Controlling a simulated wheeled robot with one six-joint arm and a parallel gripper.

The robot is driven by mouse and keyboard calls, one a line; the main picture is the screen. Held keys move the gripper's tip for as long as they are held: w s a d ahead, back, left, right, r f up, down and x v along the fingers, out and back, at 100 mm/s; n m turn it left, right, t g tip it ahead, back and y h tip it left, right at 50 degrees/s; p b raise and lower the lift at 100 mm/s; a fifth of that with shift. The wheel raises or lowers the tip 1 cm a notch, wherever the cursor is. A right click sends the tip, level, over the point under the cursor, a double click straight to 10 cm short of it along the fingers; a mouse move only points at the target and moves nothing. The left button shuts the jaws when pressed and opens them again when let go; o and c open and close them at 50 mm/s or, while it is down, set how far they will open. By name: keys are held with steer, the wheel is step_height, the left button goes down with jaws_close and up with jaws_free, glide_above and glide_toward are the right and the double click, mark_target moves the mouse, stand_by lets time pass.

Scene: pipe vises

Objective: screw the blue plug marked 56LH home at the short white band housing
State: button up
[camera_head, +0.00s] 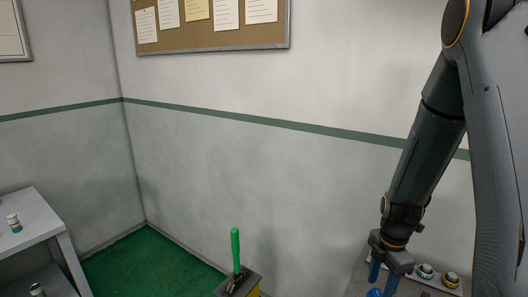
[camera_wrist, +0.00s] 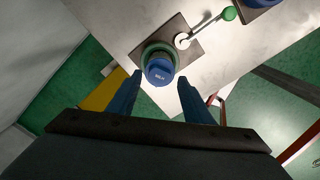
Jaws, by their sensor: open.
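In the wrist view a blue plug (camera_wrist: 160,71) with small pale lettering, too small to read surely, sits within a green round body (camera_wrist: 152,50) on a dark plate. My gripper (camera_wrist: 160,76) is open, its two blue fingers on either side of the plug, apart from it in the picture. In the head view my gripper (camera_head: 388,272) points down at the lower right. I cannot make out a white band on the housing.
Another blue part (camera_wrist: 260,3) is cut off above. Two capped fittings (camera_head: 425,271) stand right of my gripper. A green lever (camera_head: 236,250) and a grey table (camera_head: 30,215) stand left.

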steer(key=shift+r, duration=0.7)
